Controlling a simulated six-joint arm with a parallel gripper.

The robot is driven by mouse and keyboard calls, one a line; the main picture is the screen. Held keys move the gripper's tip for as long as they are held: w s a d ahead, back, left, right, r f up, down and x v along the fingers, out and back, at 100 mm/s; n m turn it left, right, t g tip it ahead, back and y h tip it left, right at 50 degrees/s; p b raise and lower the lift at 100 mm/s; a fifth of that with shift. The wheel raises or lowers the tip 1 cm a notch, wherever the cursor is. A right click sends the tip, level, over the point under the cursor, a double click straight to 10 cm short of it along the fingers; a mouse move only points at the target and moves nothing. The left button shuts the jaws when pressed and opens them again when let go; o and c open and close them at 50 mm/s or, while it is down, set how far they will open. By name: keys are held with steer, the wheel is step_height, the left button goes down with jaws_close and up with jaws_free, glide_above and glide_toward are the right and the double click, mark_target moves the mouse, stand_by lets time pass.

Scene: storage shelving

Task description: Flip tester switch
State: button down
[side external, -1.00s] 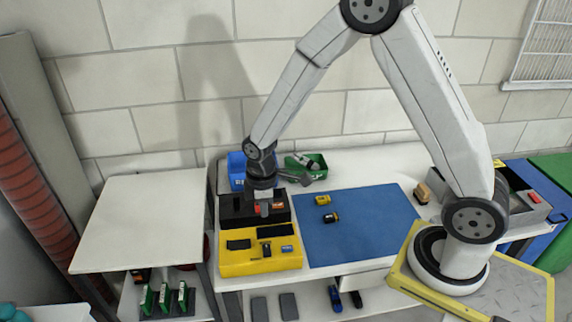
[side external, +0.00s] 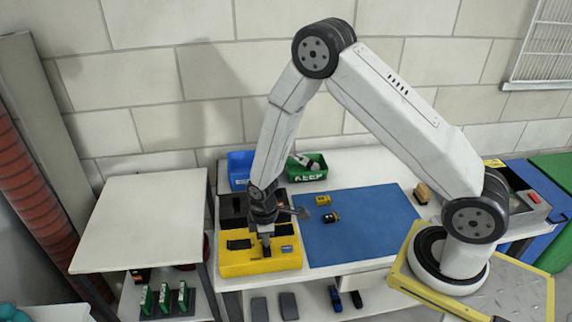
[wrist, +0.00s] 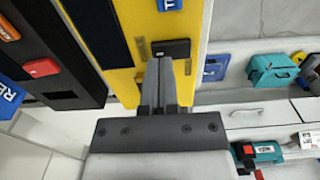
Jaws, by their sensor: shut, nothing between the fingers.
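The yellow tester (side external: 240,266) sits at the front left of the white bench, with dark recesses and a small blue label on top. My gripper (side external: 266,245) is over the tester's top, pointing down. In the wrist view, my gripper's fingers (wrist: 162,72) are shut together with nothing between them. Their tips are right beside a small black switch (wrist: 172,48) on the yellow face. I cannot tell whether they touch it. In the side view my gripper hides most of the switch.
A black case (side external: 230,205) stands directly behind the tester. A blue bin (side external: 238,168) and a green bin (side external: 312,172) are at the back.

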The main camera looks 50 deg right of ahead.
mark_target(267, 251)
steer(key=shift+f, duration=0.55)
steer(key=shift+f, duration=0.2)
steer(key=shift+s+a, duration=0.15)
steer(key=shift+s+a+r, duration=0.25)
steer(key=shift+s+a, duration=0.1)
stand_by(0.4)
steer(key=shift+r, duration=0.2)
step_height(267, 251, up, 14)
steer(key=shift+f, duration=0.15)
stand_by(1.0)
stand_by(0.3)
